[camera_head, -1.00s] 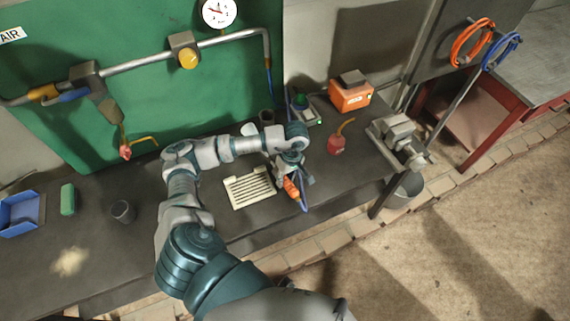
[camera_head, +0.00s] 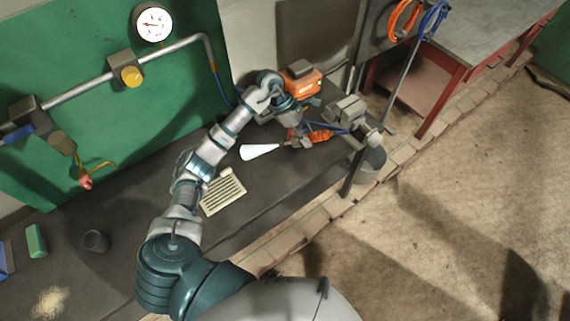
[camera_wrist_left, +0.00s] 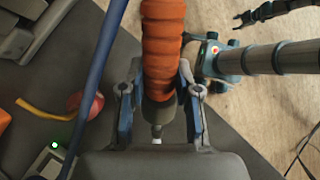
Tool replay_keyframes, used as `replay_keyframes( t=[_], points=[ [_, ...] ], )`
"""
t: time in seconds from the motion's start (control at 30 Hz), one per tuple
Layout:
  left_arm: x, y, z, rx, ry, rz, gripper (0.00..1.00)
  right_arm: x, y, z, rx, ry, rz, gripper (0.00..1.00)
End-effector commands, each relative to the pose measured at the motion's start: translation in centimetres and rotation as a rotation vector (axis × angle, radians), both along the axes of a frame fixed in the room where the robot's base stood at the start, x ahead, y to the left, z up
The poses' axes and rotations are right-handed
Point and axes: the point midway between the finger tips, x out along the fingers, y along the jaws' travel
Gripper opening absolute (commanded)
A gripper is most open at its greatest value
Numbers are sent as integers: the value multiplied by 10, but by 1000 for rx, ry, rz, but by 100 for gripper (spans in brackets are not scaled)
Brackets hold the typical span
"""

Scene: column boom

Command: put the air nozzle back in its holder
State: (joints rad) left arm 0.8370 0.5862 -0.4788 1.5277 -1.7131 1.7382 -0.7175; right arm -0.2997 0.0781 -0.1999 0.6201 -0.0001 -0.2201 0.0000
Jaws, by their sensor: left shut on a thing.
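The air nozzle (camera_head: 319,136) has an orange ribbed grip, and the grip also shows large in the left wrist view (camera_wrist_left: 163,45). My left gripper (camera_head: 298,139) is shut on it above the right part of the bench. In the left wrist view my left gripper (camera_wrist_left: 157,105) has a blue-edged finger on each side of the nozzle's dark end, which has a small pale tip. A blue hose (camera_wrist_left: 102,75) runs beside the grip. I cannot make out the holder in these views.
A white cone shape (camera_head: 259,152) lies left of my gripper; I cannot tell what it is. A vise (camera_head: 346,111) stands close on the right, an orange box (camera_head: 302,82) behind. A slatted tray (camera_head: 223,192) and dark cup (camera_head: 96,241) are left.

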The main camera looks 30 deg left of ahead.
Motion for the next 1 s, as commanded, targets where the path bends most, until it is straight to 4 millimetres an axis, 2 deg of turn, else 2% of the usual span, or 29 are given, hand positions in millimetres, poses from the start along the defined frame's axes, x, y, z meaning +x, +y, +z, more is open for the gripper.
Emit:
replay_keyframes(
  t=[0.03, 0.17, 0.2, 0.3, 0.43, 0.57, 0.7, 0.83, 1.0],
  points=[
    [15, 7, 17, -77, -23, 107, 0, 0, 0, 7, 0, -1, 0, 56],
    [48, 38, 47, -259, -133, 405, 0, 1, 0, 15, 0, -1, 0, 56],
    [57, 51, 54, -307, -178, 498, 0, 1, 0, 18, -1, -1, 0, 56],
    [74, 91, 66, -408, -308, 723, 0, 1, 0, 24, -1, -1, 0, 56],
    [84, 150, 67, -487, -486, 971, 0, 1, 0, 31, -1, -1, 0, 56],
    [82, 208, 56, -517, -654, 1169, 0, 1, 0, 37, -1, -2, 0, 56],
    [67, 264, 35, -513, -812, 1340, 0, 1, -1, 43, -1, -2, 0, 56],
    [48, 307, 14, -490, -930, 1454, 0, 1, -1, 47, -1, -2, 1, 56],
    [27, 341, -7, -461, -1025, 1540, 0, 1, -3, 50, -4, -2, 2, 56]
  ],
)
